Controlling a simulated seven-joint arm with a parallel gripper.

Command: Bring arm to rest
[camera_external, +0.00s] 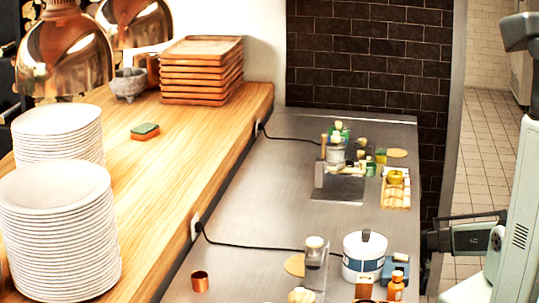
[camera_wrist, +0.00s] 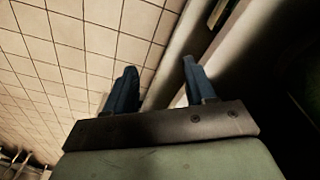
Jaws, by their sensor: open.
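My gripper (camera_wrist: 160,82) shows in the wrist view with its two dark fingers spread apart and nothing between them. Behind and below the fingers in that view are floor tiles and a pale edge. In the external view my arm stands at the right edge, off the right side of the steel counter (camera_external: 265,190). Its dark end part reaches left toward the counter's right edge; its fingertips are hard to make out there. I see nothing held.
A white pot with a blue band (camera_external: 364,256) and an orange bottle (camera_external: 396,287) stand near the counter's front right. Small items and a wooden board (camera_external: 396,200) are farther back. Plate stacks (camera_external: 58,235), wooden trays (camera_external: 202,70) and copper lamps (camera_external: 66,55) are left. The counter's middle is mostly clear.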

